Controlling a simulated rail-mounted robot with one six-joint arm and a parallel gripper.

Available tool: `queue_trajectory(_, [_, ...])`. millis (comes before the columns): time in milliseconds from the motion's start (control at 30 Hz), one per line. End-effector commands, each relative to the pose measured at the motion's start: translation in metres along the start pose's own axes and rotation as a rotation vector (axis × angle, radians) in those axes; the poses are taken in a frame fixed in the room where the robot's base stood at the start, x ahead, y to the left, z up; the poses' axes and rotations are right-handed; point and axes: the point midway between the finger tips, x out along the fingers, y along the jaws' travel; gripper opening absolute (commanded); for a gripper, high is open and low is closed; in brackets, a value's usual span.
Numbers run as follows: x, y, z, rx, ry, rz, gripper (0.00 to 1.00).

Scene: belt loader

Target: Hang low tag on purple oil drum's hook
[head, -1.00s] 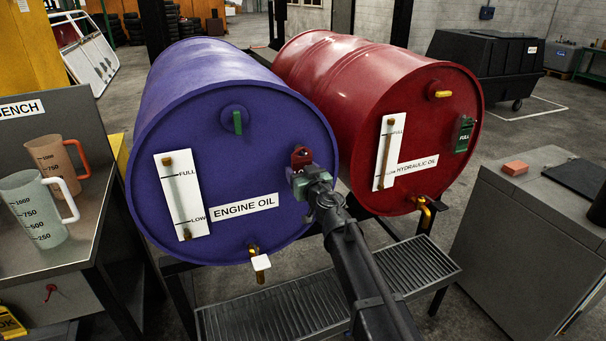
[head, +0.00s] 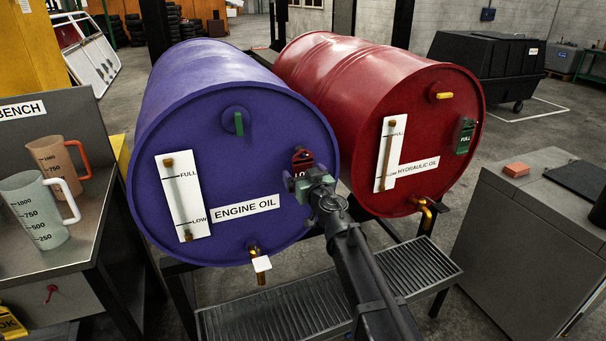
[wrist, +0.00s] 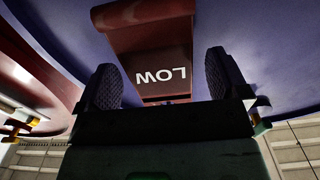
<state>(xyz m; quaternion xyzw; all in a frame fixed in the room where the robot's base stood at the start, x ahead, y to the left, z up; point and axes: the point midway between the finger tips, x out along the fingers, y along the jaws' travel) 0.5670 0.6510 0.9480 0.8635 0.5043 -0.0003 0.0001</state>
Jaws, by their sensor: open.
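The purple oil drum (head: 200,110) lies on its side with its round face toward me and carries an ENGINE OIL label. The red LOW tag (head: 303,160) is against the right part of that face; its hook is hidden behind it. In the wrist view the tag (wrist: 150,50) appears upside down, between the two dark finger pads. My gripper (wrist: 162,78) is open, with a gap between each pad and the tag. In the head view my gripper (head: 311,186) is just below and in front of the tag and covers its lower part.
The red hydraulic oil drum (head: 350,80) lies close on the right, with a green FULL tag (head: 465,136) on its face. A white gauge (head: 183,197) and a tap (head: 260,263) are on the purple drum. A grated tray (head: 290,312) is below.

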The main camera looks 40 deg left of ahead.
Motion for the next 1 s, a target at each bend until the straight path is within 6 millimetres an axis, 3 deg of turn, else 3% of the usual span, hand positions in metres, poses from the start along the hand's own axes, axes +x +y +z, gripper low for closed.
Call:
queue_trajectory(400, [-0.095,-0.001,0.000,0.000,0.000,0.000,0.93])
queue_trajectory(767, [-0.100,0.001,0.000,-0.035,0.000,0.005,0.93])
queue_trajectory(833, [-0.101,0.014,-0.001,-0.121,-0.002,0.081,0.93])
queue_trajectory(900, [-0.111,0.042,0.000,-0.195,-0.028,0.255,0.93])
queue_trajectory(967, [-0.137,0.073,0.011,-0.225,-0.117,0.445,0.93])
queue_trajectory(1000, [-0.163,0.101,0.024,-0.228,-0.218,0.575,0.93])
